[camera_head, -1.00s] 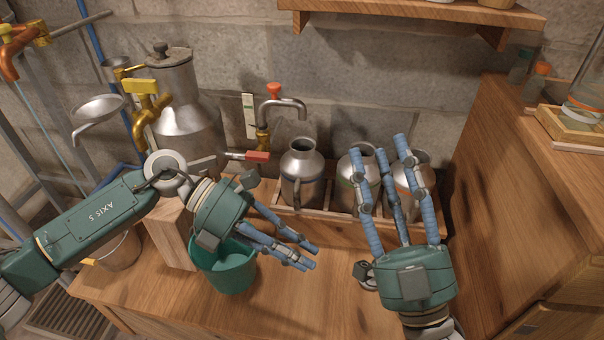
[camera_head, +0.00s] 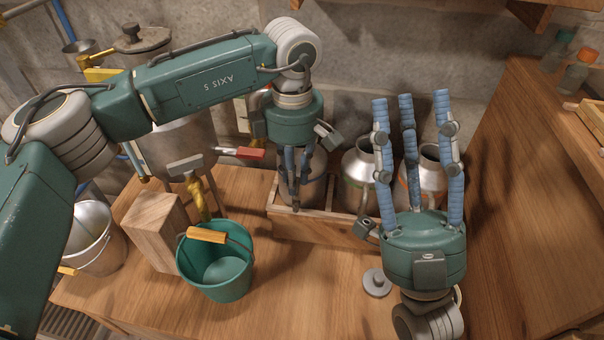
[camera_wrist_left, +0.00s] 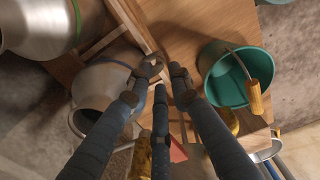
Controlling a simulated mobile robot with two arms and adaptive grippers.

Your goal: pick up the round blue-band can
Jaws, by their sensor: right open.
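Three metal cans stand in a row in a wooden rack. The leftmost can (camera_head: 313,190) is mostly hidden behind my left gripper (camera_head: 296,190), whose fingers point down in front of it. The middle can (camera_head: 357,172) has a greenish band and the right can (camera_head: 428,180) an orange one. My right gripper (camera_head: 410,105) is open, fingers up, before these two.
A green bucket (camera_head: 216,270) with a yellow grip stands at the front beside a wooden block (camera_head: 150,232). The still (camera_head: 190,145) with a red-handled lever (camera_head: 250,154) is behind. A grey lidlike disc (camera_head: 376,283) lies in front of the rack. A wooden cabinet (camera_head: 540,200) closes the right side.

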